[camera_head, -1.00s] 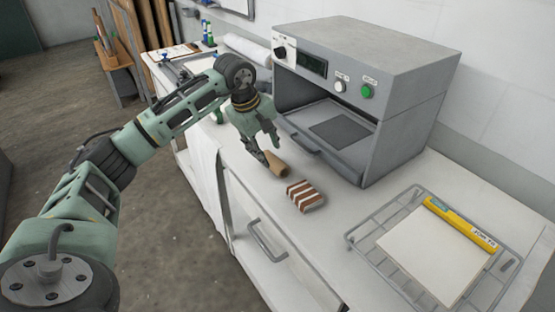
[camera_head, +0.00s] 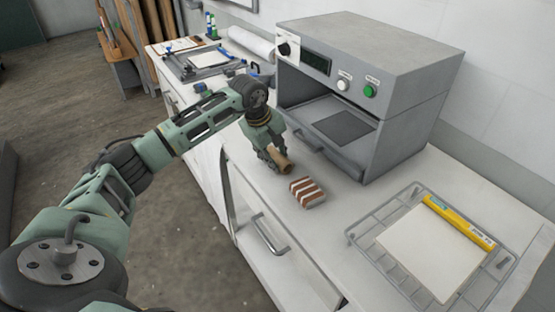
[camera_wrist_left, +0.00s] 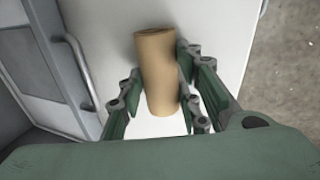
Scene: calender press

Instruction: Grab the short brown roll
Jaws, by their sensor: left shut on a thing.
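The short brown roll (camera_head: 284,164) is at my left gripper in the head view, just above or on the white counter. In the left wrist view the roll (camera_wrist_left: 158,72) stands between the two green fingers, its far end sticking out past the fingertips. My left gripper (camera_head: 274,158) is shut on the roll; it also shows in the left wrist view (camera_wrist_left: 157,105). Whether the roll touches the counter is hard to tell. My right gripper is not in view.
A brown-and-white striped block (camera_head: 308,192) lies close in front of the roll. The grey press (camera_head: 405,145) with its open bay stands behind. A drawer handle (camera_head: 268,238) juts from the counter front.

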